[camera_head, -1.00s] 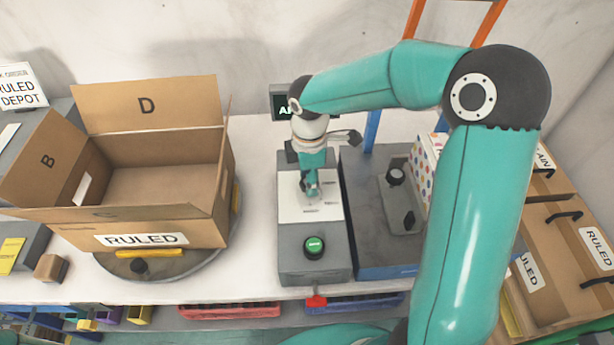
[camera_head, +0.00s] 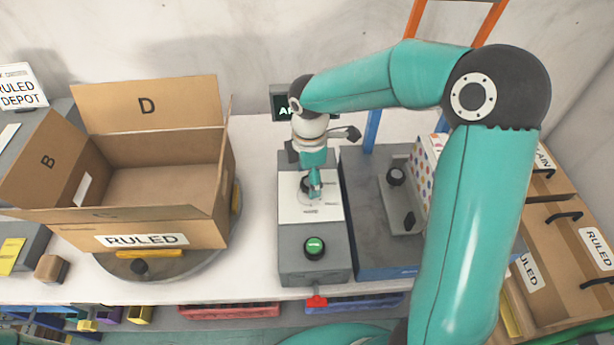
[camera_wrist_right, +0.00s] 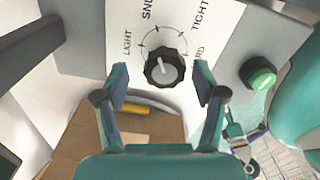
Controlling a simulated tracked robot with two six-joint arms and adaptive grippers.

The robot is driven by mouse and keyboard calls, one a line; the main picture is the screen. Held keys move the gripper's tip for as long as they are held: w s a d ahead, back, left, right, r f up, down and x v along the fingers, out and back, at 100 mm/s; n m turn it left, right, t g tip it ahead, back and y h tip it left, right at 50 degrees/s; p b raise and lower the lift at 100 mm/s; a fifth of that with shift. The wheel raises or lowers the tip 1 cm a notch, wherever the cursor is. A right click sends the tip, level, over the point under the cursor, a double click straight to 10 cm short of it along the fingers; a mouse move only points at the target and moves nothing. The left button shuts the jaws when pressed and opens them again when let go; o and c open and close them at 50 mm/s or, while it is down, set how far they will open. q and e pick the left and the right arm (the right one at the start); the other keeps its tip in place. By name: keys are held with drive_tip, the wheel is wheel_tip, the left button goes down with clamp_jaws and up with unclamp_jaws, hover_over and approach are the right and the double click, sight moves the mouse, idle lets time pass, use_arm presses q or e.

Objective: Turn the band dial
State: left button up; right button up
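The band dial (camera_wrist_right: 166,68) is a black ribbed knob on a white panel (camera_wrist_right: 185,22). Labels LIGHT, SNUG, TIGHT and one partly hidden ending in RD stand around it. A pale line marks its top; I cannot tell surely which label it points to. In the head view the dial (camera_head: 305,185) is partly hidden by my right gripper (camera_head: 314,190). In the right wrist view that gripper (camera_wrist_right: 162,84) is open, one teal finger on each side of the dial, with gaps visible between fingers and knob.
A green button (camera_head: 314,246) sits on the grey console (camera_head: 313,270) in front of the panel. An open cardboard box (camera_head: 75,234) stands on a turntable (camera_head: 180,266) at left. A grey-blue unit (camera_head: 368,245) adjoins the console at right.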

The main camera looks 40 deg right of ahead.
drive_tip(key=shift+s, duration=0.1)
wheel_tip(320, 180, up, 12)
idle(0.6)
drive_tip(key=shift+a+f, duration=0.1)
idle(0.3)
